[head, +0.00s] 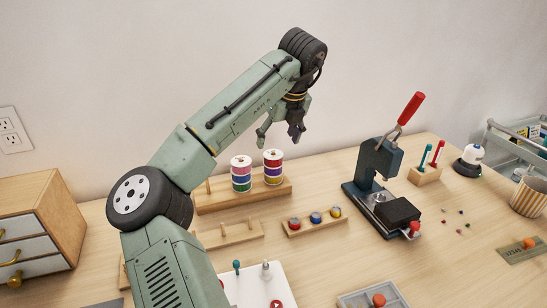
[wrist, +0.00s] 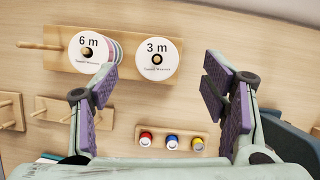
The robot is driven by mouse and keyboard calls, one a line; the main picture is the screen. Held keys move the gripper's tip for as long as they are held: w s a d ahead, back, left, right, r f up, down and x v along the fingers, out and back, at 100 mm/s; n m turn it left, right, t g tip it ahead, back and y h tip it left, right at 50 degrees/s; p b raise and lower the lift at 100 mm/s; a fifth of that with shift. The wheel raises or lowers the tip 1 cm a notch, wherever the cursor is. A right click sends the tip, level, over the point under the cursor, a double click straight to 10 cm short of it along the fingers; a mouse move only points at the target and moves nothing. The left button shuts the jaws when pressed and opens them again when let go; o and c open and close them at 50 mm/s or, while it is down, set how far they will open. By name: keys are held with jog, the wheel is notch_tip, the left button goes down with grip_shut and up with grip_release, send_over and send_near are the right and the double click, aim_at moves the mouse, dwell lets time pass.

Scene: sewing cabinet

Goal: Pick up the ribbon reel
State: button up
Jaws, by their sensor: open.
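Two stacks of coloured ribbon reels stand on pegs of a wooden holder (head: 217,202). The left stack (head: 241,176) shows pink, blue and green bands, and its top label reads 6 m in the wrist view (wrist: 88,42). The right stack (head: 273,168) has red, purple and yellowish bands, with a 3 m label on top in the wrist view (wrist: 157,59). I cannot tell which reel is meant. My gripper (head: 279,134) is open and empty above the holder, near the right stack. In the wrist view its fingers (wrist: 160,88) are wide apart, with the 3 m reel beyond them.
A low rack with red, blue and yellow spools (head: 315,219) lies in front. A dark press with a red lever (head: 375,172) stands to the right. A wooden rack with pegs (head: 232,238) is partly behind my arm. A drawer cabinet (head: 36,226) stands at left.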

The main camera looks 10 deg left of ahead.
aim_at(274, 153)
jog(key=x, duration=0.4)
jog(key=p+x, duration=0.1)
jog(key=shift+s+f, duration=0.25)
jog(key=shift+f, duration=0.3)
jog(key=shift+c, duration=0.3)
jog(key=c, duration=1.1)
jog(key=shift+o, duration=0.2)
jog(key=shift+r, duration=0.1)
jog(key=shift+r, duration=0.45)
notch_tip(274, 153, up, 2)
jog(key=shift+r+b, duration=0.1)
jog(key=shift+b, duration=0.3)
jog(key=s+d+r+b, duration=0.1)
jog(key=s+d, duration=0.1)
jog(key=s, duration=0.5)
jog(key=s+d+b, duration=0.1)
jog(key=s+d, duration=0.2)
jog(key=s, duration=0.5)
jog(key=shift+s+r+b, duration=0.15)
jog(key=shift+r+b, duration=0.2)
jog(key=shift+r, duration=0.05)
